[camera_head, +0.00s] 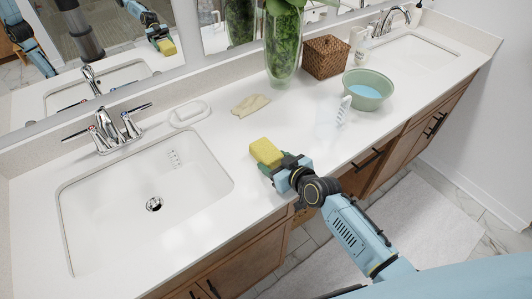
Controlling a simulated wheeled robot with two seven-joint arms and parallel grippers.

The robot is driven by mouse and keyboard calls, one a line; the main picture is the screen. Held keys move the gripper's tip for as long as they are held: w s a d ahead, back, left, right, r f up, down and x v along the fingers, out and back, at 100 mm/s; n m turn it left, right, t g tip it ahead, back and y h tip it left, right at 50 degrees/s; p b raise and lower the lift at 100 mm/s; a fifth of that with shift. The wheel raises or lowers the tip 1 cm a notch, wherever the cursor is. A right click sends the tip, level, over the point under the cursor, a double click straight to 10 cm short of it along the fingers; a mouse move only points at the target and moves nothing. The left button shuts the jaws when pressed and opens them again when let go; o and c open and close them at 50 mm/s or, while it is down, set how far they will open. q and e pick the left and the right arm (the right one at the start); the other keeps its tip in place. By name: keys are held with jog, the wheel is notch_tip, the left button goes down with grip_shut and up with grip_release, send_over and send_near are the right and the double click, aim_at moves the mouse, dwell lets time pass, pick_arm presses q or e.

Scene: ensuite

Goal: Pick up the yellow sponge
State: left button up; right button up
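The yellow sponge (265,153) is at the front part of the white counter, right of the left sink. My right gripper (276,163) reaches in from the lower right, with its fingers at the sponge's near side. The fingers look to be around or against the sponge, but the sponge and wrist hide their tips. I cannot tell whether they grip it, or whether the sponge is lifted off the counter. The mirror also shows the sponge and my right arm. My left gripper is not directly in view.
The left sink (100,213) with its faucet (115,130) fills the left. A soap dish (190,112), a beige cloth (250,105), a white brush (343,112), a green bowl (372,82), a glass vase (282,50) and a woven box (325,57) stand farther back. The counter beside the sponge is clear.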

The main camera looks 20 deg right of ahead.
jog(key=c, duration=0.5)
jog(key=shift+o, duration=0.2)
jog(key=shift+r, duration=0.15)
